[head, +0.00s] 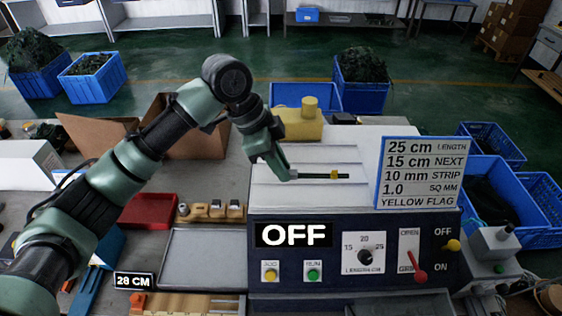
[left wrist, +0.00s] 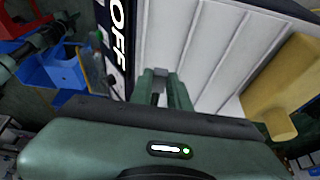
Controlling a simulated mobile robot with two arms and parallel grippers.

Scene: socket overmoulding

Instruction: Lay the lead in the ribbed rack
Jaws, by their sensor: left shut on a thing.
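My left gripper (head: 291,176) is shut on the lead (head: 312,176), a thin dark cable with a yellow flag (head: 334,175) near its far end. The lead points right, over the machine's pale top; I cannot tell whether it touches it. In the left wrist view my left gripper (left wrist: 160,76) is over the pale ridged top, and the lead is not clear there. A light wooden rack with ribs (head: 190,304) lies at the bottom edge, left of the machine and partly cut off. My right gripper is not in view.
The machine's dark front panel (head: 344,286) reads OFF, with a dial, buttons and levers. A card (head: 420,173) stands on its right. A grey tray (head: 205,258), a red tray (head: 148,211) and a 28 CM sign (head: 134,281) are at left. A yellow block (head: 296,124) stands behind.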

